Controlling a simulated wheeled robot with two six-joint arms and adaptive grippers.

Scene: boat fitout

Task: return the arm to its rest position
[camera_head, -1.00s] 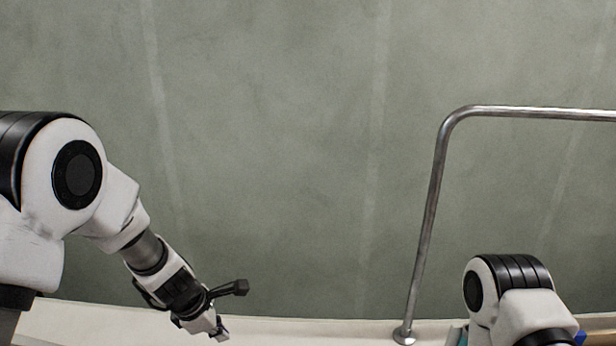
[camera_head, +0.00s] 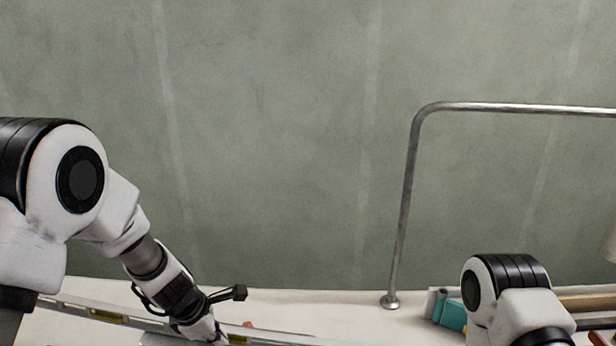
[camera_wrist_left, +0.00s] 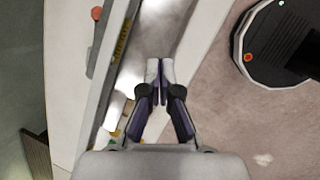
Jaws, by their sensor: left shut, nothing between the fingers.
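My left arm comes in from the left in the head view and points down and to the right. Its gripper (camera_head: 218,338) is at the bottom edge of that view, over a white surface, with its tips partly cut off. In the left wrist view the left gripper (camera_wrist_left: 159,70) has its two fingertips together with nothing between them. Part of my right arm shows at the lower right of the head view; its gripper is out of frame.
A metal rail (camera_head: 404,200) rises from the white ledge (camera_head: 330,298). A long level-like bar (camera_head: 105,315) lies near my left gripper. Teal (camera_head: 452,315) items lie beside my right arm. In the wrist view, a black round-ended device (camera_wrist_left: 285,45) sits at upper right.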

